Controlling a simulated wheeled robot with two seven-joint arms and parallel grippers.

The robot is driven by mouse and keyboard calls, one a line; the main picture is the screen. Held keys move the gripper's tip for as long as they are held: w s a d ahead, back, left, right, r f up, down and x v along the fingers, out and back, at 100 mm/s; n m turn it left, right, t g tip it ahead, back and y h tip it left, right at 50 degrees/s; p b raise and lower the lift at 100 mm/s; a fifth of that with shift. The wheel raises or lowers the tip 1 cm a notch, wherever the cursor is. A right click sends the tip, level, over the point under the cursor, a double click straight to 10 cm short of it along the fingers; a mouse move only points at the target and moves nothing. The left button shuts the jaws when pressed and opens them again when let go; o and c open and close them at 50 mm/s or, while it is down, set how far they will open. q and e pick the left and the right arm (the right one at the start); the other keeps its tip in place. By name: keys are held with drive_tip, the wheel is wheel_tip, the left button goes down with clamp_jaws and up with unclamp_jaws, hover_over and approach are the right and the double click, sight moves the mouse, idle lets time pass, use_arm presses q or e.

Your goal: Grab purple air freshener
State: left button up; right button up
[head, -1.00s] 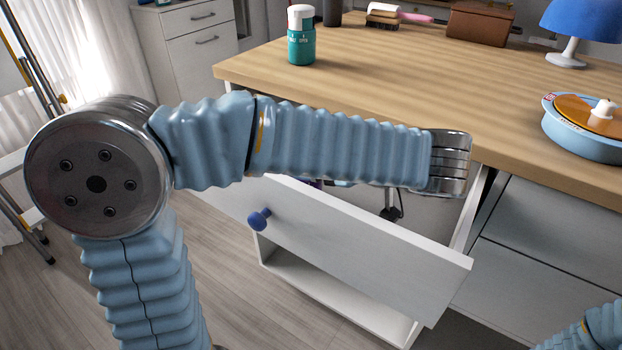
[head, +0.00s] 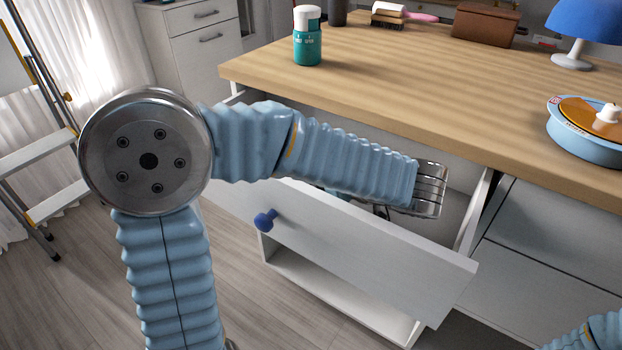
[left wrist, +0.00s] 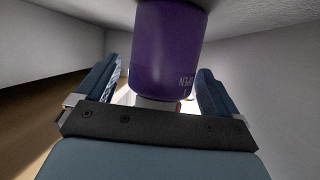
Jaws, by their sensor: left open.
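The purple air freshener (left wrist: 168,50) shows in the left wrist view as a purple cylinder with small white lettering and a pale end. It lies within the drawer space, in front of and between the spread fingers of my left gripper (left wrist: 158,90). The gripper is open, with one finger on each side; I cannot tell whether either touches it. In the head view my left arm reaches into the open drawer (head: 350,245), and its forearm and the drawer front hide the gripper and the purple air freshener. My right gripper is out of view.
The wooden desktop (head: 400,95) is above the drawer. On it are a teal bottle (head: 308,45), a brush (head: 392,16), a brown box (head: 485,24), a blue lamp (head: 580,30) and a round blue item (head: 590,140). A step ladder (head: 40,165) stands at left.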

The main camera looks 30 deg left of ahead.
use_arm(q)
drive_tip(key=c, duration=1.2)
